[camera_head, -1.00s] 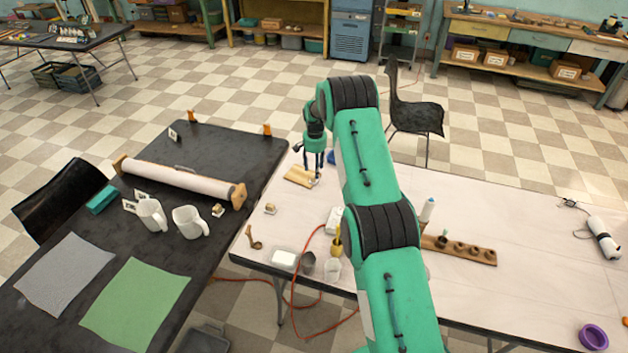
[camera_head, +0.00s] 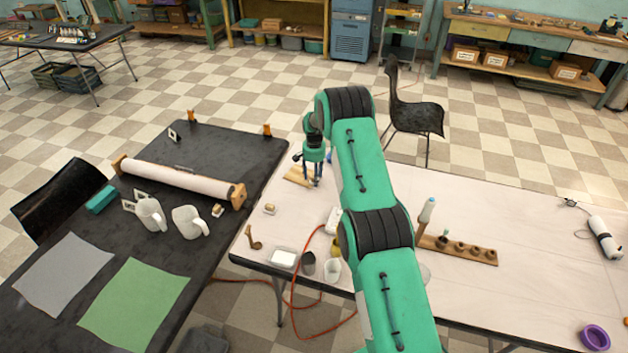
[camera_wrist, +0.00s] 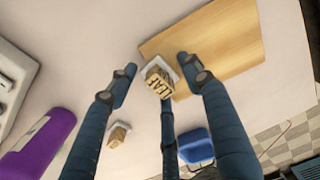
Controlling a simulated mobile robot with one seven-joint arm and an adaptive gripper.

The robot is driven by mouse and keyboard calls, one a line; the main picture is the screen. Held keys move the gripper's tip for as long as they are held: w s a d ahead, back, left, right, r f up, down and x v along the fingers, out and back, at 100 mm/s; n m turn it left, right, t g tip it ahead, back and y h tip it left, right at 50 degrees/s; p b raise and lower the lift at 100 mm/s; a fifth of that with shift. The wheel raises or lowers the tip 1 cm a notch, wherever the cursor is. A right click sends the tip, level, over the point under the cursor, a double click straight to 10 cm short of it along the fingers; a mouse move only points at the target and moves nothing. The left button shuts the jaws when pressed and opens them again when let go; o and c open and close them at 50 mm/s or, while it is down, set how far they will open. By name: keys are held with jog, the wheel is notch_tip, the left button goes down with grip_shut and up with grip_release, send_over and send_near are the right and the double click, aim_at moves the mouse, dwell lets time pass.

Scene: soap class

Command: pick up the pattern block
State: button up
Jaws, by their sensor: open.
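A small wooden block with dark lettering on its face and a pale base (camera_wrist: 159,82) stands in the wrist view, beside the edge of a flat wooden board (camera_wrist: 215,45). My gripper (camera_wrist: 160,78) is open, with its fingers spread around the block and a gap on each side. In the head view my gripper (camera_head: 313,181) points down at the table beside the board (camera_head: 296,175), and its fingers hide the block there.
A small block (camera_head: 270,209) sits on the white table (camera_head: 545,230), and another (camera_head: 218,210) on the black table. A purple object (camera_wrist: 40,148) and a blue object (camera_wrist: 195,146) lie near the fingers. Cups (camera_head: 308,263), a soap dish (camera_head: 284,258) and an orange cable (camera_head: 300,250) are nearer the front.

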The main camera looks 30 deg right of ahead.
jog(key=c, duration=1.1)
jog(key=shift+r, duration=0.15)
jog(key=shift+r, duration=0.8)
jog(key=shift+r+p, duration=0.3)
jog(key=shift+r, duration=0.65)
jog(key=s+a, duration=0.1)
jog(key=s, duration=0.4)
jog(key=s+a, duration=0.2)
jog(key=s, duration=0.3)
jog(key=s+a+r+p, duration=0.1)
jog(key=s, duration=0.4)
jog(key=shift+s+a, duration=0.2)
jog(key=shift+a, duration=0.05)
jog(key=shift+r, duration=0.1)
